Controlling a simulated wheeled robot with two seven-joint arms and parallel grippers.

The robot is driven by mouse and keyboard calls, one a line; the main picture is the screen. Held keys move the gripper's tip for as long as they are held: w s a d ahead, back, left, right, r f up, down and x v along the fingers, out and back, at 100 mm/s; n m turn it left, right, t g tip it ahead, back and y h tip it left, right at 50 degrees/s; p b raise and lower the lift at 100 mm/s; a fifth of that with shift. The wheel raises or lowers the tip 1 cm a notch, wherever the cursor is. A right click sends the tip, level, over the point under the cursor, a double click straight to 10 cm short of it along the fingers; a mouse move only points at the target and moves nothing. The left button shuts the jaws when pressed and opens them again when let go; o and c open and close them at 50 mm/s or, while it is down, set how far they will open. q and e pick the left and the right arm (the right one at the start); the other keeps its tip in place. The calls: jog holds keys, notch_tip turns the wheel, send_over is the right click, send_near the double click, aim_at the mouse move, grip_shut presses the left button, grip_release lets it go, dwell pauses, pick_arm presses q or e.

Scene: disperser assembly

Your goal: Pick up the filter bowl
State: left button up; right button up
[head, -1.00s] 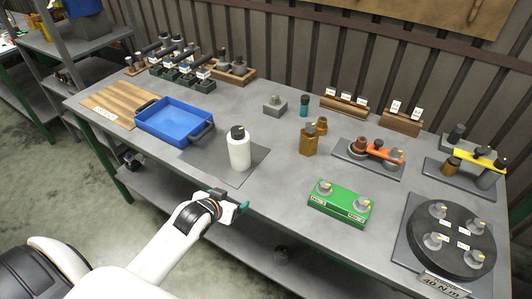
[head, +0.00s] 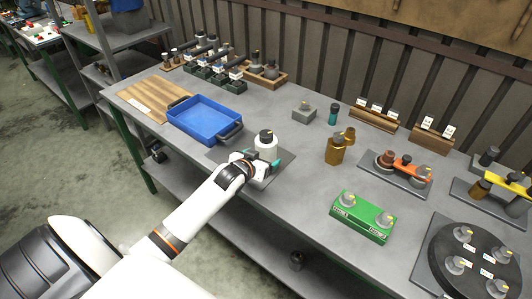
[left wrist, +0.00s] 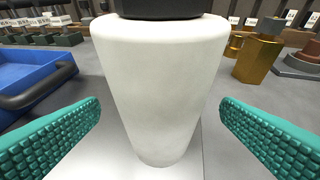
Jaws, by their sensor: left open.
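The filter bowl, which I take to be the white tapered body with a black top (head: 266,144), stands upright on a grey mat (head: 284,163) near the table's front edge. In the left wrist view the white bowl (left wrist: 160,80) fills the middle. My left gripper (head: 256,162) is open in front of the bowl. In the left wrist view its teal pads lie to the left and right of the bowl, with gaps on both sides. The gripper hides the bowl's lower part in the head view. My right gripper is not in view.
A blue tray (head: 205,122) with dark handles is left of the bowl. A small grey block (head: 304,117) is behind. Some bare tabletop lies between them.

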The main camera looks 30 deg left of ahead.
pick_arm(q)
jog(key=shift+x, duration=1.95)
jog(key=shift+r, duration=0.1)
jog(key=shift+c, duration=0.2)
jog(key=c, duration=1.5)
jog(key=shift+r, duration=0.15)
jog(key=shift+c, duration=0.9)
